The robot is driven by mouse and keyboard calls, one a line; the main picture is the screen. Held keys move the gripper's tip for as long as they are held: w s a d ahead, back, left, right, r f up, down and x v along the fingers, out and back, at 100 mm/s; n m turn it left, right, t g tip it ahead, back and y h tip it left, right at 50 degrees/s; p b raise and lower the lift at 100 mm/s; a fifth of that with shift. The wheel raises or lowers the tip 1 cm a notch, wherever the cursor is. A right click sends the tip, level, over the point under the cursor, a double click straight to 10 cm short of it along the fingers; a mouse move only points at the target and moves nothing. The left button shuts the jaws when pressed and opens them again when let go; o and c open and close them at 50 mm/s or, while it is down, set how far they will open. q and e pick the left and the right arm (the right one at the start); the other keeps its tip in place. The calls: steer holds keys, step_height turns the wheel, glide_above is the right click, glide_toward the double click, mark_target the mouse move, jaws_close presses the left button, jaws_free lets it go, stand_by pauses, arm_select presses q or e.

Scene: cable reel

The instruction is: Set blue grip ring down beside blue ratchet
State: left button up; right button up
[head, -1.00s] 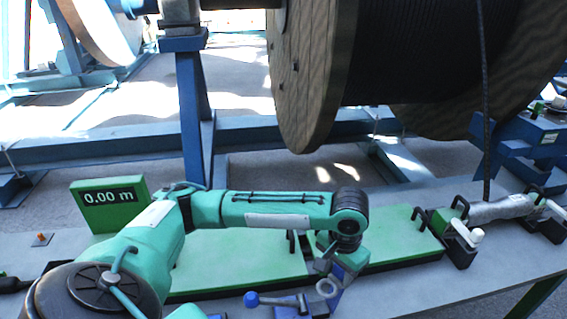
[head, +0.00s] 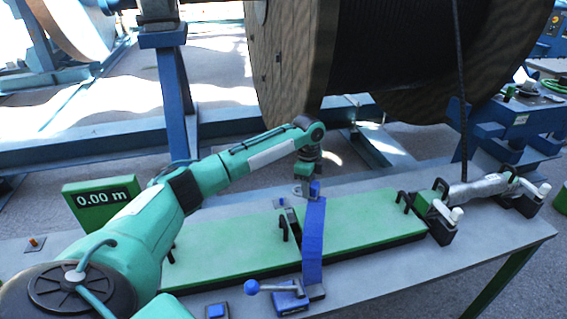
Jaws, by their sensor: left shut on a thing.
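My left gripper (head: 309,184) is beyond the far edge of the green board, pointing down. It is shut on the blue grip ring (head: 315,190), which is small and partly hidden by the fingers. A flat blue strap (head: 314,240) runs from there across the board towards the near side. The blue ratchet (head: 291,297) sits on the grey table at the strap's near end, with a ball-ended lever (head: 252,287) pointing left. The grip ring is apart from the ratchet, across the board. My right gripper is not in view.
The green board (head: 365,222) has black clamps along it. A grey cable grip (head: 482,191) with white-knobbed clamps lies at right. A display (head: 102,196) reads 0.00 m. The large cable reel (head: 295,70) stands behind. A small blue-topped post (head: 281,203) stands left of the gripper.

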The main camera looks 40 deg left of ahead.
arm_select(q)
steer(key=w+a+m+g+p, duration=0.15)
steer(key=w+a+m, duration=0.25)
steer(key=a+m, duration=0.7)
steer(key=s+d+m+p, duration=0.1)
steer(key=s+d+p, duration=0.1)
steer(key=d, duration=0.2)
steer(key=s+d+m+p, duration=0.1)
steer(key=s+d+p, duration=0.2)
steer(key=d, duration=0.2)
steer(key=s+d+m+p, duration=0.2)
steer(key=d+p, duration=0.1)
steer(key=d, duration=0.2)
steer(key=shift+s+d+r, duration=0.15)
steer(key=shift+s, duration=0.05)
steer(key=s+d+m+y, duration=0.1)
steer(key=s+d+m, duration=0.3)
steer(key=d, duration=0.6)
steer(key=s+d+m, duration=0.3)
steer(key=s+d, duration=0.1)
steer(key=d, duration=0.6)
step_height(320, 180, down, 15)
steer(key=b, duration=0.8)
steer(key=shift+s+r, duration=0.15)
steer(key=shift+r, duration=0.05)
steer(key=shift+f+b, duration=0.6)
steer(key=shift+f, duration=0.5)
